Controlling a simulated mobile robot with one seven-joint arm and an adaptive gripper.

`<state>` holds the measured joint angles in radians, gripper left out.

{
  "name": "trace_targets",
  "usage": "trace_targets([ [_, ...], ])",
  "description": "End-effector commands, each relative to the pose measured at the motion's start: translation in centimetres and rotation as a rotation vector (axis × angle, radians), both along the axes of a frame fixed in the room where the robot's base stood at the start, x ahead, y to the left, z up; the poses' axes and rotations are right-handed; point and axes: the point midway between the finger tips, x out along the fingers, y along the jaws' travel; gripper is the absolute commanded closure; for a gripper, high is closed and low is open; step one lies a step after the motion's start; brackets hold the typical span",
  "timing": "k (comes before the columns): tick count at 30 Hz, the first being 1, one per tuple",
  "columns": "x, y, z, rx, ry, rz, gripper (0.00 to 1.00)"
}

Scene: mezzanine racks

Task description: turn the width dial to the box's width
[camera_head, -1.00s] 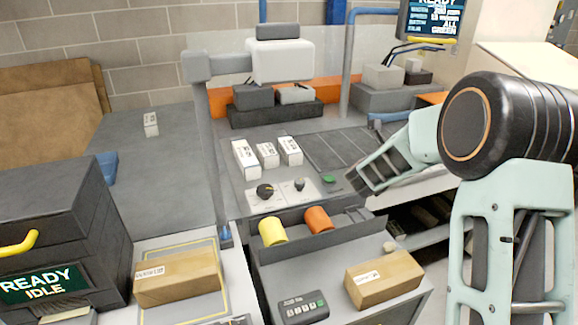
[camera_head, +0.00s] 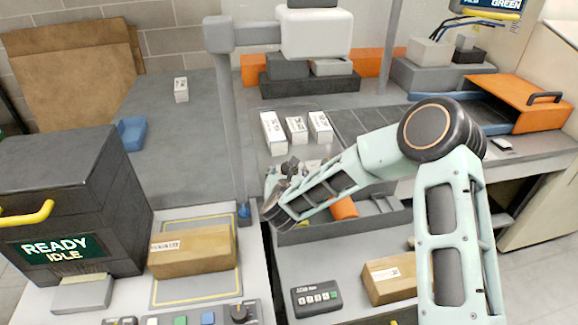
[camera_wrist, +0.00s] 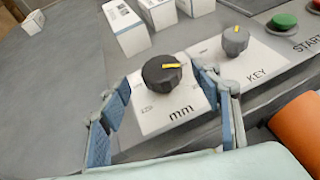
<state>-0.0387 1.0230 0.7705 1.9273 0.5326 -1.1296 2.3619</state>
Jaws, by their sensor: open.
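The width dial (camera_wrist: 162,74) is a black ribbed knob with a yellow pointer on a white plate marked "mm". In the wrist view its pointer points right. My gripper (camera_wrist: 165,90) is open, with one blue-grey finger on each side of the dial; I cannot tell whether they touch it. In the head view my gripper (camera_head: 285,180) reaches the console from the right and mostly hides the dial. A cardboard box (camera_head: 192,252) with a white label lies on the yellow-outlined plate at the left.
A smaller knob (camera_wrist: 235,41) marked "KEY" and a green START button (camera_wrist: 284,21) sit right of the dial. White cartons (camera_head: 296,128) stand behind. An orange cylinder (camera_wrist: 298,128) is near my gripper. Another cardboard box (camera_head: 388,279) lies at the front beside a keypad (camera_head: 316,298).

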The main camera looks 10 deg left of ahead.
Motion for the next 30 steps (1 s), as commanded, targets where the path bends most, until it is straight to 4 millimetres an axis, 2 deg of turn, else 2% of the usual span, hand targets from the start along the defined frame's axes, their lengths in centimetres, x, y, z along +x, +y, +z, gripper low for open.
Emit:
trace_targets([
  [3, 1.9, 0.3, -0.7, 0.000, 0.001, -0.002, 0.42],
  [9, 3.9, 0.8, -1.7, -0.001, 0.001, -0.001, 0.42],
  [22, 4.8, 0.9, -2.0, -0.002, 0.000, 0.000, 0.42],
  [23, 4.8, 0.9, -2.0, -0.002, 0.000, 0.000, 0.43],
  [30, 4.8, 0.9, -2.0, -0.002, 0.000, 0.000, 0.69],
])
